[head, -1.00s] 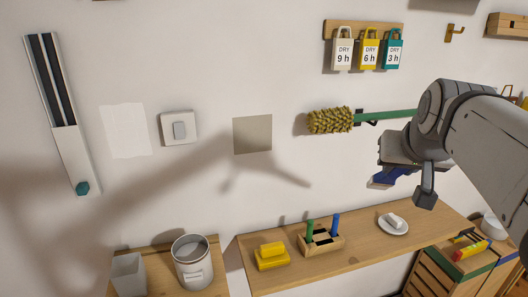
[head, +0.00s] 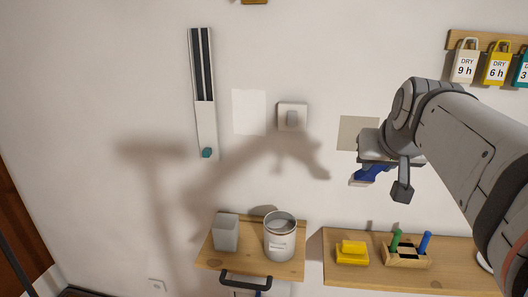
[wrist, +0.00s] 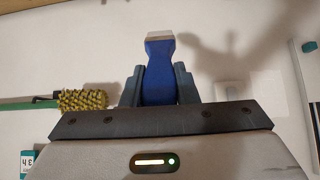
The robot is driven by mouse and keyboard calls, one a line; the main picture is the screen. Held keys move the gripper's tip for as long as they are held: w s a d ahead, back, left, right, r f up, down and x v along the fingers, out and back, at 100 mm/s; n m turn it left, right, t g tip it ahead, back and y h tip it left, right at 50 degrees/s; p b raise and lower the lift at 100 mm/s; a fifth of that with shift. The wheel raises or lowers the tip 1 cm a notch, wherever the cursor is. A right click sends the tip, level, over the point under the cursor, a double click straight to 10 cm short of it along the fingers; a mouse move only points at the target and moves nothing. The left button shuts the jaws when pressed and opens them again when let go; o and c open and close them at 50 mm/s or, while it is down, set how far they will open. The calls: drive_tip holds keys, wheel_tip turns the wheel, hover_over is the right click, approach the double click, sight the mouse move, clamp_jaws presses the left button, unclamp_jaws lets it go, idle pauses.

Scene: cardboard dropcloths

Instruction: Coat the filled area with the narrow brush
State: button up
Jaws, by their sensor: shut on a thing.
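My gripper (wrist: 158,80) is shut on a blue-handled tool (wrist: 160,62) with a short pale end. I cannot tell its bristles clearly. In the head view, the gripper (head: 376,160) holds the tool (head: 366,175) pointing down and left, in front of the wall below the beige square (head: 352,130). The gripper partly covers that square. A white, rough-edged rectangle (head: 249,111) is on the wall left of the light switch (head: 292,117). I cannot tell which patch is the filled area. The wrist view is upside down.
A metal can (head: 280,240) and a grey container (head: 226,233) stand on a small shelf. The right shelf holds a yellow sponge (head: 352,253) and a wooden holder (head: 407,258) with green and blue handles. A long dark-striped strip (head: 204,100) hangs left. Dry-time tags (head: 496,64) hang upper right.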

drive_tip(key=shift+w+a+f, duration=0.1)
drive_tip(key=shift+w+a, duration=0.25)
drive_tip(key=shift+a, duration=0.1)
drive_tip(key=shift+s+d, duration=0.1)
drive_tip(key=shift+d, duration=0.2)
drive_tip(key=shift+a, duration=0.1)
drive_tip(key=w+d+p, duration=0.4)
drive_tip(key=w, duration=1)
drive_tip(key=shift+w, duration=0.65)
